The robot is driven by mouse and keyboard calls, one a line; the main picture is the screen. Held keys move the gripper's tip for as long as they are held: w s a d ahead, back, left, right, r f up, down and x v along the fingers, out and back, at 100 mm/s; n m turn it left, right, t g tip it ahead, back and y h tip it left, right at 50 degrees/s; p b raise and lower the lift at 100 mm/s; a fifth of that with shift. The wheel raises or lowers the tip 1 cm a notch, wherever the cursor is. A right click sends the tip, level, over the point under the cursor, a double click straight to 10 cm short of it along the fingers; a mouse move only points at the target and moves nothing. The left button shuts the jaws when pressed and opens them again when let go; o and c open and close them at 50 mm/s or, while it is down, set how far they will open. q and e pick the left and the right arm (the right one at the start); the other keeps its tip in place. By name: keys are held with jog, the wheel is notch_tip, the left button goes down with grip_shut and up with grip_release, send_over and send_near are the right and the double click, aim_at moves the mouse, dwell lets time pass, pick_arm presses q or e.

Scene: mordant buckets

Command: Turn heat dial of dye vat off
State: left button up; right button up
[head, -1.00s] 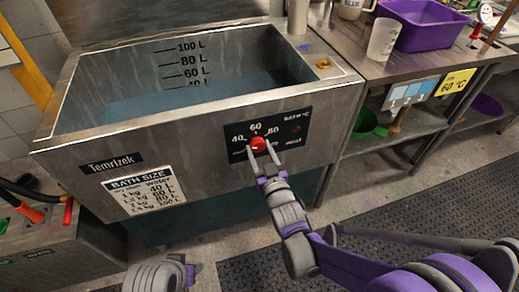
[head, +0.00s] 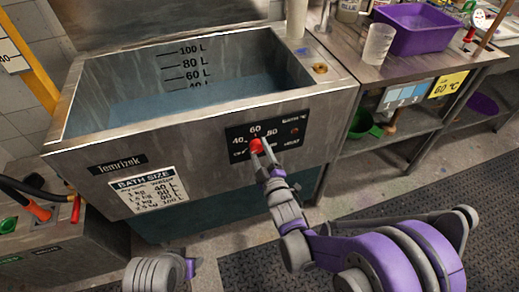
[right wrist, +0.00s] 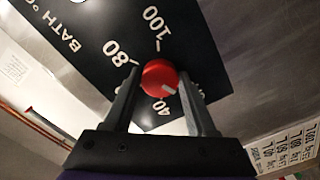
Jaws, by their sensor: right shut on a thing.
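The dye vat (head: 75,133) is a grey metal tub with bluish liquid inside. Its red heat dial (head: 256,145) sits on a black panel (head: 291,119) on the front, with numbers around it. My right gripper (head: 262,149) is shut on the dial, with one finger on each side of it. The dial also shows in the right wrist view (right wrist: 158,76) between the two fingertips (right wrist: 160,84). There its white mark points to the lower right, beside the 40. The right finger hides the panel beyond. My left gripper is out of view; a grey left arm part shows at the bottom.
A bench (head: 345,75) right of the vat holds a purple basin (head: 415,38) and a clear cup (head: 378,43). A green bowl (head: 366,127) is on the shelf below. Dark mats cover the floor.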

jog(key=shift+n, duration=0.8)
jog(key=o, duration=1.4)
jog(key=v, duration=1)
jog(key=shift+s+d, duration=0.15)
jog(key=shift+s, duration=0.25)
